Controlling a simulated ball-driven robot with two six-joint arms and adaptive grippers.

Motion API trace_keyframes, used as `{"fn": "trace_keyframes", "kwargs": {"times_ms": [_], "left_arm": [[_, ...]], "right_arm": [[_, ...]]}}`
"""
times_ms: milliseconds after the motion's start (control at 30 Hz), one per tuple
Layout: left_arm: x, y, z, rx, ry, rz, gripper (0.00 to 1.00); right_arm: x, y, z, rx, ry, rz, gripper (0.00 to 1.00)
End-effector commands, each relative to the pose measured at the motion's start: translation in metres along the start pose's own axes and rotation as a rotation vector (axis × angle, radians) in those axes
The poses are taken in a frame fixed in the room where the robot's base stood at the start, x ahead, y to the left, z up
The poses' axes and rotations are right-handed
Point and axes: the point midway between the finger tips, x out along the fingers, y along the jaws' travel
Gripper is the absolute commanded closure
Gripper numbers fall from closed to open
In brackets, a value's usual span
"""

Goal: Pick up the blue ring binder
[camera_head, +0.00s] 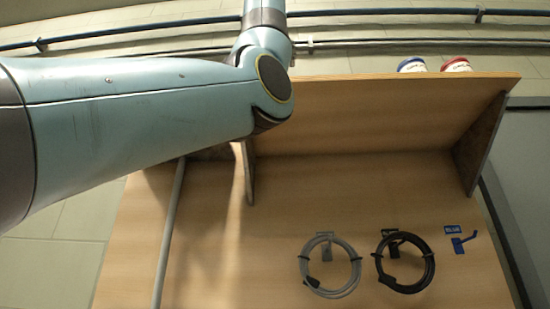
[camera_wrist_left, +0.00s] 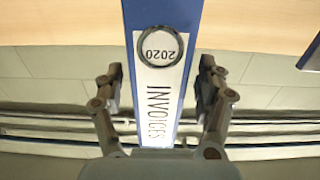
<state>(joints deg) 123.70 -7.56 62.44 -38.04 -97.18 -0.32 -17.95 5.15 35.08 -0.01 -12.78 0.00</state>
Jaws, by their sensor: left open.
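The blue ring binder (camera_wrist_left: 186,28) shows its spine in the left wrist view, with a white label reading "INVOICES 2020" and a dark ring around a finger hole. My left gripper (camera_wrist_left: 160,80) is open, with one finger on each side of the spine. A gap seems to show between each finger and the binder, so it is not gripped. In the head view my left arm reaches up past the shelf; its gripper and the binder are not visible there. My right gripper is in neither view.
A wooden shelf board (camera_head: 380,112) spans the head view. A blue-rimmed tub (camera_head: 411,65) and a red-rimmed tub (camera_head: 456,65) stand on it at right.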

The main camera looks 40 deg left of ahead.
Motion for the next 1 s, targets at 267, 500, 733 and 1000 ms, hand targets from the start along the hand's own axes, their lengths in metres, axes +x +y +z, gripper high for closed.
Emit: {"fn": "trace_keyframes", "kwargs": {"times_ms": [267,500,733,1000], "left_arm": [[0.041,-0.001,-0.001,-0.001,0.0,-0.001,0.27],[0.046,0.0,0.002,-0.001,0.0,0.0,0.27],[0.046,0.0,0.002,-0.001,0.0,0.0,0.51],[0.046,0.0,0.002,0.0,0.0,0.0,0.86]], "right_arm": [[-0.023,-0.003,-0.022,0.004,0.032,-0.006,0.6],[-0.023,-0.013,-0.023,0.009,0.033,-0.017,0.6],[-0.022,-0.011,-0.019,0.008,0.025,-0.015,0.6],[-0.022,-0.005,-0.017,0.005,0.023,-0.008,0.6]]}}
